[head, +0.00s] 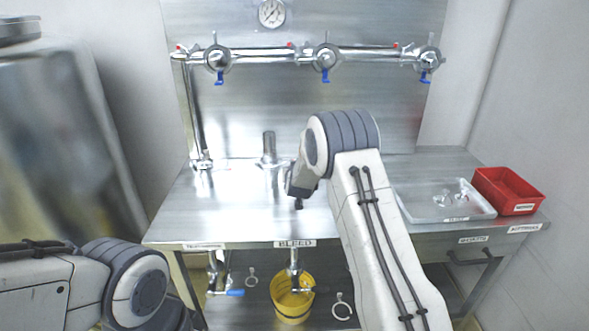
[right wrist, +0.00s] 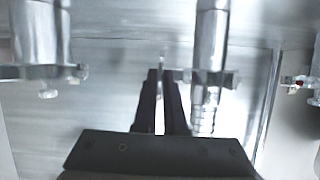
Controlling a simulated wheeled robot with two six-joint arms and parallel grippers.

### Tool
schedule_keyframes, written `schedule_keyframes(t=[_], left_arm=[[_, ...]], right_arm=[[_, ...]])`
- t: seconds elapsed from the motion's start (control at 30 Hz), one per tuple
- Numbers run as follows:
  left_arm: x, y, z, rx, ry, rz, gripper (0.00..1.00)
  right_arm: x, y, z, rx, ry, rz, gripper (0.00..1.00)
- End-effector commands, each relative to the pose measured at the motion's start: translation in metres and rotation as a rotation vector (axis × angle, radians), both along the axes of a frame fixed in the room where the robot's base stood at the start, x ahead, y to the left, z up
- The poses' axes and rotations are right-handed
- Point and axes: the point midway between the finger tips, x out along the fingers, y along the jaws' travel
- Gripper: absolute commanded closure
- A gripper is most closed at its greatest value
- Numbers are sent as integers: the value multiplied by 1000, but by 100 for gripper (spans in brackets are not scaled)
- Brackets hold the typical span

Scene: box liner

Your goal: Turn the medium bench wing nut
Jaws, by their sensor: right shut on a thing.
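My right gripper (head: 298,204) reaches down over the steel bench, just right of a short upright pipe (head: 268,147) with a clamp at its foot. In the right wrist view its two dark fingers (right wrist: 168,73) are close together on a thin pale metal piece (right wrist: 162,58), which looks like the wing nut. The piece sits at the left end of a clamp (right wrist: 212,77) around a pipe. The fingers hide most of it, so its angle cannot be told. My left arm shows at the lower left, but its gripper is out of view.
The steel bench (head: 220,215) is mostly clear at left. A shallow tray (head: 415,208) with small metal parts and a red bin (head: 510,190) stand at right. A yellow bucket (head: 291,308) is below the bench. A valved pipe (head: 270,55) crosses the back wall.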

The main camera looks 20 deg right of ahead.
Motion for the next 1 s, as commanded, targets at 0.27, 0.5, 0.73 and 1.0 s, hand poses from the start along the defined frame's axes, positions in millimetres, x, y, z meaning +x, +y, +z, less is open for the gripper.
schedule_keyframes(t=[0.27,0.5,0.73,1.0], left_arm=[[0,0,13,0,0,0,50],[0,0,15,0,0,0,50],[0,0,15,0,0,0,50],[0,0,15,0,0,0,50]], right_arm=[[1,1,2,-110,31,1,100],[1,1,0,-140,39,1,100],[1,1,0,-143,38,1,100],[1,1,1,-142,38,0,61]])
